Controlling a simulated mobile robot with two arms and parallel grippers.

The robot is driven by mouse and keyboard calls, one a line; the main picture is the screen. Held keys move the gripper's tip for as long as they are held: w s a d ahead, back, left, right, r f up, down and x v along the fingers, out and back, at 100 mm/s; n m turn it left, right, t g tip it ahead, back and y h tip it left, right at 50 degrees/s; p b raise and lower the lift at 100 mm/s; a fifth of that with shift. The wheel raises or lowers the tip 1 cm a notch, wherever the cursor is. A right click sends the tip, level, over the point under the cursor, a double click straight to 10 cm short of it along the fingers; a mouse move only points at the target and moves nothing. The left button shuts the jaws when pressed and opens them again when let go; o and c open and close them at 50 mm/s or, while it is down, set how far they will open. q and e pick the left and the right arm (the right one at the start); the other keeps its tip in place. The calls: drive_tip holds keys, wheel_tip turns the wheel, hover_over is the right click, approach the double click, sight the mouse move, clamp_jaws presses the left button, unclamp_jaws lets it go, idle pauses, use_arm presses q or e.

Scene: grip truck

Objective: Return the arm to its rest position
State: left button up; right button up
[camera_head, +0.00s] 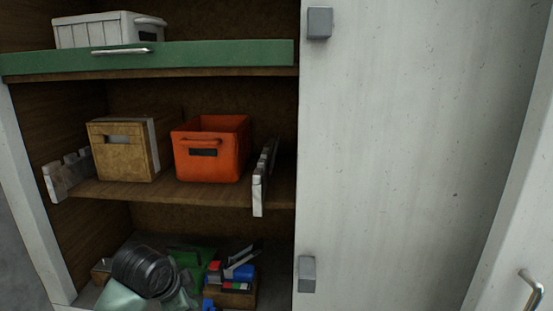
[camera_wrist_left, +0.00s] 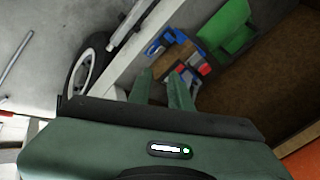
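My left arm (camera_head: 146,271) comes up at the bottom left of the head view, in front of the lowest shelf compartment. Its dark ribbed joint and pale green links show there. In the left wrist view my left gripper (camera_wrist_left: 160,82) has two green fingers that stand apart with nothing between them. The fingertips point toward a small box with red and blue items (camera_wrist_left: 182,52), apart from it as far as I can tell. My right gripper is in neither view.
An orange crate (camera_head: 208,157) and a tan box (camera_head: 121,150) stand on the middle shelf. A white crate (camera_head: 110,30) stands above the green drawer front (camera_head: 200,54). A green bin (camera_wrist_left: 228,28) is in the lowest compartment. A white door (camera_head: 410,150) fills the right. A wheel (camera_wrist_left: 87,72) shows in the wrist view.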

use_arm(q)
drive_tip(key=s+d+f+n+g, duration=0.15)
drive_tip(key=s+f+n, duration=0.25)
drive_tip(key=s+f, duration=0.85)
drive_tip(key=s+a+f+n+g, duration=0.1)
drive_tip(key=s+f+n, duration=0.15)
drive_tip(key=s, duration=0.75)
drive_tip(key=s+a+f+n, duration=0.15)
drive_tip(key=s+n, duration=0.25)
drive_tip(key=s, duration=0.5)
drive_tip(key=s+f+g+b, duration=0.25)
drive_tip(key=f+b, duration=0.55)
drive_tip(key=f, duration=2.9)
drive_tip(key=s+a+f+b, duration=0.2)
drive_tip(key=s+f+b, duration=0.3)
drive_tip(key=s+f, duration=1.1)
wheel_tip(320, 180, down, 2)
drive_tip(key=shift+s+f+y, duration=0.15)
drive_tip(key=shift+y, duration=0.25)
drive_tip(key=shift+m, duration=0.25)
